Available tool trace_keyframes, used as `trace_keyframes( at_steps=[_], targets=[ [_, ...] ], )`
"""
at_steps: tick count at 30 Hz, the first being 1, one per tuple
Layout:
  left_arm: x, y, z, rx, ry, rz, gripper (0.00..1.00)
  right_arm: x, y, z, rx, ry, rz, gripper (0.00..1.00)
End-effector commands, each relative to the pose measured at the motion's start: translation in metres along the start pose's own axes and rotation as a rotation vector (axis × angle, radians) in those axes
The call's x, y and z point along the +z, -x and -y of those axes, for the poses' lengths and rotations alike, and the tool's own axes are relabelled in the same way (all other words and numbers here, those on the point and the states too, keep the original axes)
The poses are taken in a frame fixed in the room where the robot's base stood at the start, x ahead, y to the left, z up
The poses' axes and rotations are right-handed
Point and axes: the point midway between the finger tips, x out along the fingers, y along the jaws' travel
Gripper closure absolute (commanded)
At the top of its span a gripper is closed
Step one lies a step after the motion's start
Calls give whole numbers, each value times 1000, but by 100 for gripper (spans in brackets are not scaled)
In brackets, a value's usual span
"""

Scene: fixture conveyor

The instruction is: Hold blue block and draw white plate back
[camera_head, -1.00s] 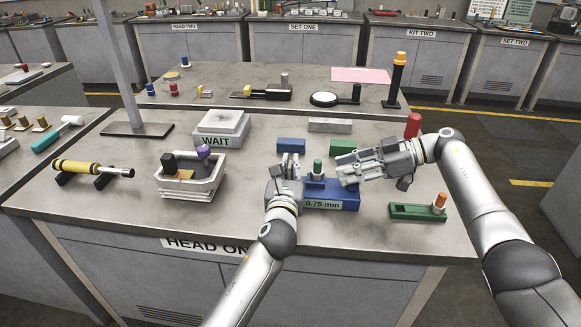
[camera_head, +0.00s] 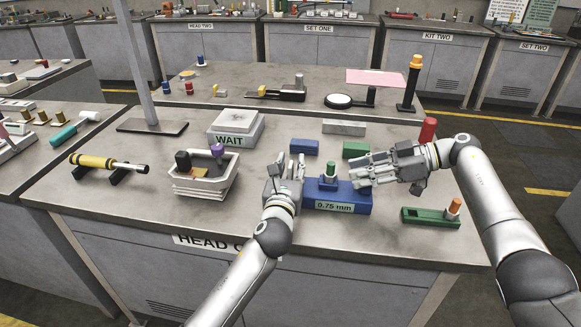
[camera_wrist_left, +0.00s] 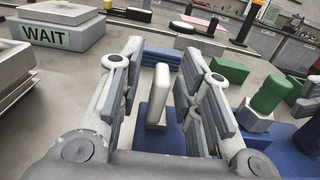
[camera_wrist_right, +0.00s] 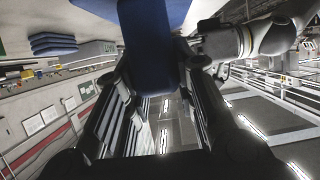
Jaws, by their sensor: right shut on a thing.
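The blue block (camera_head: 362,199), labelled 0.75 mm and with a green knob (camera_head: 330,169) on top, sits near the table's front edge. My right gripper (camera_head: 356,176) is at its right side, shut on it; blue fills the space between the fingers in the right wrist view (camera_wrist_right: 150,40). The white plate (camera_wrist_left: 158,95) stands up at the block's left end in the left wrist view. My left gripper (camera_head: 287,168) is open, its fingers on either side of the plate with gaps showing. In the head view the left gripper hides the plate.
A green block with an orange peg (camera_head: 431,217) lies at the right front. Small blue (camera_head: 304,147) and green (camera_head: 356,149) blocks and a grey bar (camera_head: 344,128) lie behind. A white basket (camera_head: 203,183) stands left, with bare tabletop between it and my left gripper.

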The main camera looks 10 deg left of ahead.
Motion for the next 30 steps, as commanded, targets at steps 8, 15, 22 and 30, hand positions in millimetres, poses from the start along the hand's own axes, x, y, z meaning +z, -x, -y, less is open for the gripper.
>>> trace_keyframes(
  at_steps=[8, 15, 22, 30],
  targets=[
    [-1, 9, 1, -2, 0, 0, 68, 4, -1, 1, -2, -4, 6, 100],
    [-2, 48, 0, -2, 0, -1, 68, 4, -1, 1, -2, -4, 6, 100],
    [-1, 91, 0, -2, 0, -1, 68, 4, -1, 1, -1, -4, 6, 100],
    [-1, 118, 0, -1, 0, 0, 68, 4, -1, 1, -2, -4, 6, 100]
  ],
)
